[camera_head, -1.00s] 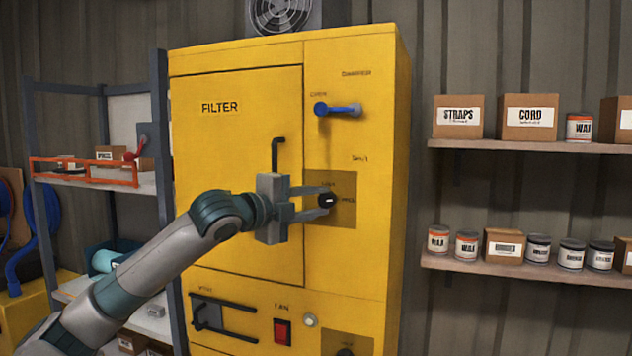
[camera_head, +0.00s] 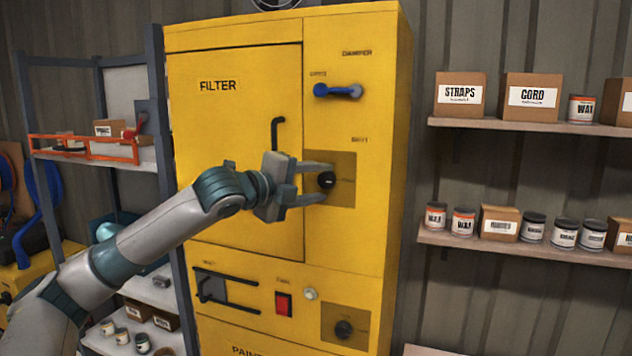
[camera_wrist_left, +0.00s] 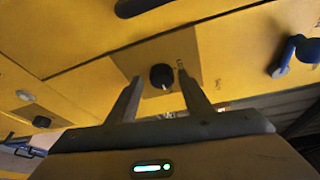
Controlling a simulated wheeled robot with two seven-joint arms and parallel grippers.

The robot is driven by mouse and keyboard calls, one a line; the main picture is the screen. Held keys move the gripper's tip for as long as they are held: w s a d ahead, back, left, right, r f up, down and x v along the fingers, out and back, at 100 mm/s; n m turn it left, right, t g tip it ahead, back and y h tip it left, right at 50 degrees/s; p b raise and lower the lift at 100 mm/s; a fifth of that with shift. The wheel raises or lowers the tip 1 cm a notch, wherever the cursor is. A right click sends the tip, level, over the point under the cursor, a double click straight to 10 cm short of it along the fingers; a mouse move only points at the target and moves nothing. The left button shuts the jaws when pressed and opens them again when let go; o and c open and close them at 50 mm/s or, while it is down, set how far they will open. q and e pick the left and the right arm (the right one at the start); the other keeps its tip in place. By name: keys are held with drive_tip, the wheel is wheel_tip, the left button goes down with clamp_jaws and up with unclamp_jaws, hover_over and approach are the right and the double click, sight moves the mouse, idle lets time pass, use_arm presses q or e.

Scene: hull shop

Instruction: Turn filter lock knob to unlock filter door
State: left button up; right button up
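The round black filter lock knob (camera_head: 326,180) sits on a brownish square plate (camera_head: 343,164) on the yellow cabinet, right of the filter door (camera_head: 230,130). The door is closed and has a black handle (camera_head: 277,133). My left gripper (camera_head: 328,184) is open, with one finger above and one below the knob. In the left wrist view, the knob (camera_wrist_left: 161,76) shows between the open fingertips (camera_wrist_left: 160,77), with a gap on each side. Whether the tips reach past the knob's face I cannot tell. My right gripper is not in view.
A blue lever (camera_head: 338,91) is above the knob. Below are a red switch (camera_head: 283,303), a second black knob (camera_head: 344,329) and a black latch (camera_head: 222,290). Shelves with boxes and cans (camera_head: 525,240) stand right; a grey rack (camera_head: 160,180) stands left.

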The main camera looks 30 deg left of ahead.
use_arm(q)
drive_tip(key=shift+s+r, duration=0.1)
drive_tip(key=shift+s, duration=0.05)
drive_tip(key=shift+s+a+b, duration=0.2)
drive_tip(key=shift+s+b, duration=0.25)
drive_tip(key=shift+s, duration=0.15)
drive_tip(key=s+a+r+b, duration=0.2)
drive_tip(key=s+b, duration=0.6)
drive_tip(key=s, duration=0.7)
drive_tip(key=shift+s, duration=0.3)
drive_tip(key=shift+a, duration=0.1)
